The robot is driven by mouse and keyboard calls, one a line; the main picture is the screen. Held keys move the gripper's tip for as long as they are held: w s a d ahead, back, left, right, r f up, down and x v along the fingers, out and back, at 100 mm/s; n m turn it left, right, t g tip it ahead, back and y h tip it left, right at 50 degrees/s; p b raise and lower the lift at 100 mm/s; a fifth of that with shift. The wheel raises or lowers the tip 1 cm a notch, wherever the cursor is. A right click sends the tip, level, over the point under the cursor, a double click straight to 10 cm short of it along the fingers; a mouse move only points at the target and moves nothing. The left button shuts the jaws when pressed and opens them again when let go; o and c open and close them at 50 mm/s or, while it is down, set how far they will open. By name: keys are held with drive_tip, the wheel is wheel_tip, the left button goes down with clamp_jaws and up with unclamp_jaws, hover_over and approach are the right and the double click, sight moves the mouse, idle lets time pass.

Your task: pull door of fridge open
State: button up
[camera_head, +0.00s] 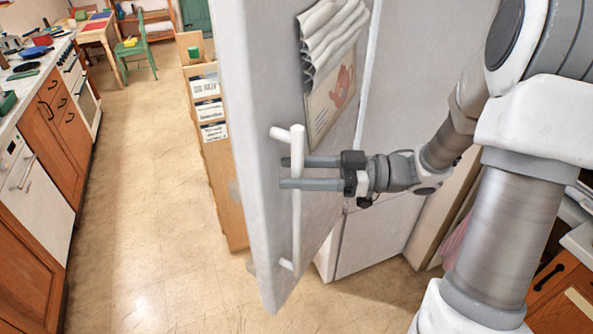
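The fridge door (262,90) is a pale grey-white panel standing swung out at an angle, its outer face turned toward my arm. A white vertical bar handle (297,225) is mounted near its left edge. My gripper (297,173) comes in from the right, with its two grey fingers straddling the upper part of the bar, one on either side. The gap between them looks about as wide as the bar, and they seem closed on it. The fridge's lower front panel (378,236) shows below and behind the door. The fridge interior is hidden.
A wooden shelf unit (213,150) stands just beyond the door's free edge. A counter with cabinets (50,125) runs along the left. The tiled floor (155,200) between is clear. A green chair (135,50) and a table stand far back.

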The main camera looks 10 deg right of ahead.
drive_tip(key=s+d+b, duration=0.2)
drive_tip(key=d, duration=1.5)
drive_tip(key=shift+s, duration=0.25)
drive_tip(key=shift+d, duration=0.1)
